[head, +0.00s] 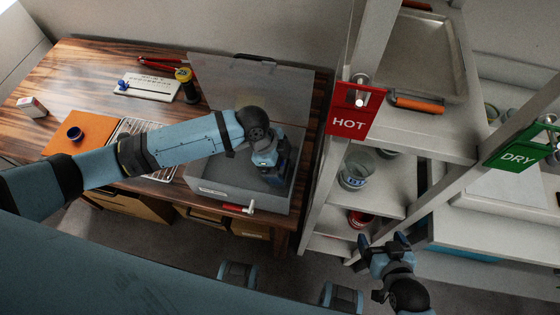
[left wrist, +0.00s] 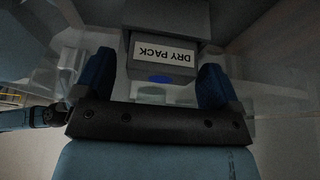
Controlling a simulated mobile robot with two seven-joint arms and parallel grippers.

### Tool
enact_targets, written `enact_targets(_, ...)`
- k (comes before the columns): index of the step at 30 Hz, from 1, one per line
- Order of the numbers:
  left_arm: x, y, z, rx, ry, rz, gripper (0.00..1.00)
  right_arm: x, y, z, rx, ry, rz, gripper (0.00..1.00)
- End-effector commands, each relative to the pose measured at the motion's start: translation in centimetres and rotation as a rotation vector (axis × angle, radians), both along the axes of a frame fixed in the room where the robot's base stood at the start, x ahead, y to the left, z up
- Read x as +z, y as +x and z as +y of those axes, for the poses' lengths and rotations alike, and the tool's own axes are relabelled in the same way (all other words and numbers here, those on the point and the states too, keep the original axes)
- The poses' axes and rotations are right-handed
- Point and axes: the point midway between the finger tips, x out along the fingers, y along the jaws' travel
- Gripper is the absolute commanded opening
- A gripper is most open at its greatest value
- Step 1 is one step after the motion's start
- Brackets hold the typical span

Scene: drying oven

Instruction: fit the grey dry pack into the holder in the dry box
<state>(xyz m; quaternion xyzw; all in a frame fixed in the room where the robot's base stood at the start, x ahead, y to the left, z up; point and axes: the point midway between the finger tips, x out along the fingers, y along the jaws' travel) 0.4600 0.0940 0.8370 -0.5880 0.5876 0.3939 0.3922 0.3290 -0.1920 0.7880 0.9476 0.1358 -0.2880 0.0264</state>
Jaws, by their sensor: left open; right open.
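The grey dry box (head: 235,197) stands open on the wooden bench, its clear lid (head: 235,75) raised. My left gripper (head: 275,178) reaches down into the right part of the box and hides what is under it in the head view. In the left wrist view the grey dry pack (left wrist: 163,54), with an upside-down DRY PACK label, lies between the fingers of my left gripper (left wrist: 157,68), which are open and spread either side of it. A grey block (left wrist: 167,16), perhaps the holder, adjoins the pack; its seating cannot be told. My right gripper (head: 384,240) is open and empty.
A wire rack (head: 130,130), orange mat (head: 80,140) and white labelled plate (head: 147,87) lie to the left. Shelves with a HOT sign (head: 348,123) and DRY sign (head: 517,155) stand to the right.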

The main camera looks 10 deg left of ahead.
Motion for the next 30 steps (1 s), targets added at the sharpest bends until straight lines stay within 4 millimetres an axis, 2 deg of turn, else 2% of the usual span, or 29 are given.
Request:
enact_targets(5,2.6,0.1,1.1,0.000,0.000,-0.003,0.89,0.2,0.0,0.0,0.000,-0.001,-0.001,0.89)
enact_targets(12,7.4,0.1,3.1,0.001,0.000,-0.003,0.89,0.3,0.0,-0.1,-0.001,-0.002,-0.003,0.89)
enact_targets(18,10.1,0.1,4.2,0.001,0.000,-0.002,0.89,0.3,0.0,-0.1,0.000,-0.003,-0.003,0.89)
enact_targets(23,10.9,0.1,4.5,0.001,0.000,0.000,0.89,0.2,0.0,-0.1,0.000,-0.003,-0.002,0.89)
enact_targets(30,11.0,0.1,4.6,0.001,0.000,0.000,0.89,0.2,0.0,-0.1,0.000,-0.003,-0.002,0.89)
